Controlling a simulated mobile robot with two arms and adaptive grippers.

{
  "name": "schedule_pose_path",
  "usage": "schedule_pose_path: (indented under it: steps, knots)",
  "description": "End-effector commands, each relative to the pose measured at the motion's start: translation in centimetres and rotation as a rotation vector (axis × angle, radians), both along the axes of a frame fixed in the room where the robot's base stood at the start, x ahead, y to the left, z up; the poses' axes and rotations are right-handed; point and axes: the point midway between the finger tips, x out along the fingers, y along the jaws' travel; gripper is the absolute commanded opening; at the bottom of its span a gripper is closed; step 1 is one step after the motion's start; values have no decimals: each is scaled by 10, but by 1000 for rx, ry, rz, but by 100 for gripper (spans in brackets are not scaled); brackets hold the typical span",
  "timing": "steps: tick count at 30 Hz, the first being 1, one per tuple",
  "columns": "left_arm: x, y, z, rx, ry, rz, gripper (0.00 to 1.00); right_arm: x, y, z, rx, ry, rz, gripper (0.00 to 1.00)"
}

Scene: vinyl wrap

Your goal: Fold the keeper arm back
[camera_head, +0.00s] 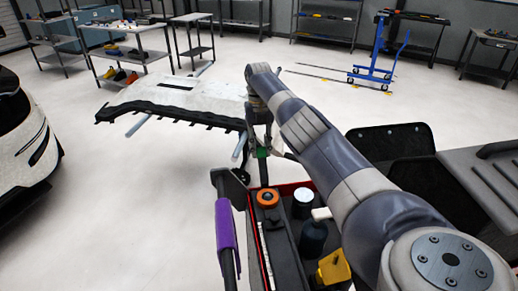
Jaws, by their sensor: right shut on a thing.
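My right gripper (262,152) points down at the near right edge of a white bumper-like panel (185,93), beyond a tool cart. It is small and partly hidden by my wrist. It is shut on a small part there that looks like the keeper arm, with green showing at the fingers. I cannot make out the keeper arm's full shape or angle. The panel has a dark lower edge and lies on a stand with pale tubes (240,146). My left gripper is not in view.
The tool cart (272,234) below my right arm holds an orange roll (267,198), dark cylinders and a yellow item (334,267). A purple-wrapped handle (224,223) stands at its left. A car (22,140) is at far left. Open floor lies between.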

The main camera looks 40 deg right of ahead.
Motion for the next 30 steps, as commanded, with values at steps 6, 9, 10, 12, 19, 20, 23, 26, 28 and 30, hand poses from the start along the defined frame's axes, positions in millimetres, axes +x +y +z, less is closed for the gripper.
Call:
schedule_pose_path:
  steps: [6,9,10,12,19,20,23,26,28,30]
  knots:
    - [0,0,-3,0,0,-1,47,-1,-1,-3,3,6,0,0]
    - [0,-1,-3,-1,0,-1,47,-1,-1,-3,3,7,0,0]
    - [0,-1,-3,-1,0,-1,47,-1,-1,-3,3,7,0,0]
    - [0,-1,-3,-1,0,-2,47,-1,-1,-3,3,6,0,0]
    - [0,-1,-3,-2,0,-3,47,0,-1,-3,3,5,0,33]
    - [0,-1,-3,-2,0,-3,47,0,-1,-3,3,5,0,39]
    - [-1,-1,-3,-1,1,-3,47,0,-1,-2,4,6,0,47]
    - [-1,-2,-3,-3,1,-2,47,0,-1,-2,4,6,0,47]
    - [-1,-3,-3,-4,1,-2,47,0,-1,-1,5,5,0,47]
    - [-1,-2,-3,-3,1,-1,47,0,-1,-1,4,4,1,47]
